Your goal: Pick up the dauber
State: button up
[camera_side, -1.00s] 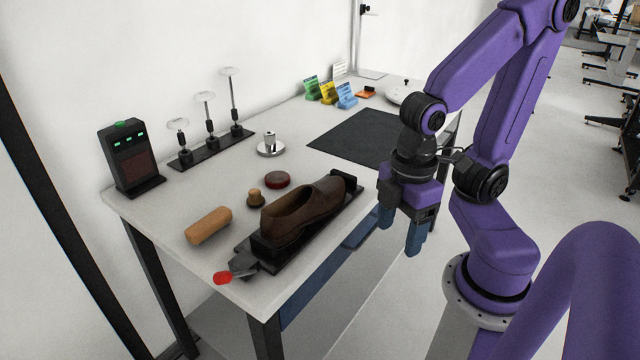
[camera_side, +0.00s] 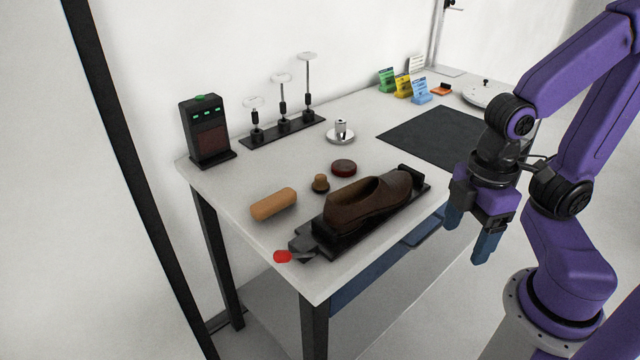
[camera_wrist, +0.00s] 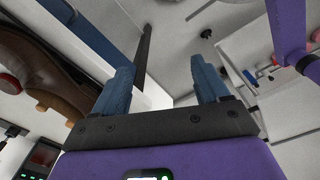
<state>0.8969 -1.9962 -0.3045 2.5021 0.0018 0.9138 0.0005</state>
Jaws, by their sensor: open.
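My gripper (camera_side: 470,235) is open and empty, off the table's front edge, to the right of the shoe and well apart from the dauber. In the wrist view, the two blue fingers (camera_wrist: 161,65) are spread with nothing between them.
A brown shoe (camera_side: 368,200) sits on a black clamp stand with a red-tipped handle (camera_side: 282,257), between my gripper and the dauber. Near the dauber are a tan cylinder (camera_side: 273,204) and a dark red tin (camera_side: 344,167). A black mat (camera_side: 440,135) lies clear behind.

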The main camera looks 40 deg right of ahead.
jog(key=w+a+r+n, duration=0.15)
jog(key=w+a, duration=0.25)
jog(key=w, duration=0.5)
jog(key=n, duration=0.5)
send_over(321, 177)
jog(key=f, duration=0.9)
jog(key=shift+s+d+f, duration=0.1)
jog(key=shift+s+f, duration=0.2)
jog(key=shift+f, duration=0.05)
jog(key=shift+w+f, duration=0.2)
jog(key=shift+f, duration=1.2)
jog(key=shift+w+f, duration=0.15)
jog(key=shift+f, duration=1.25)
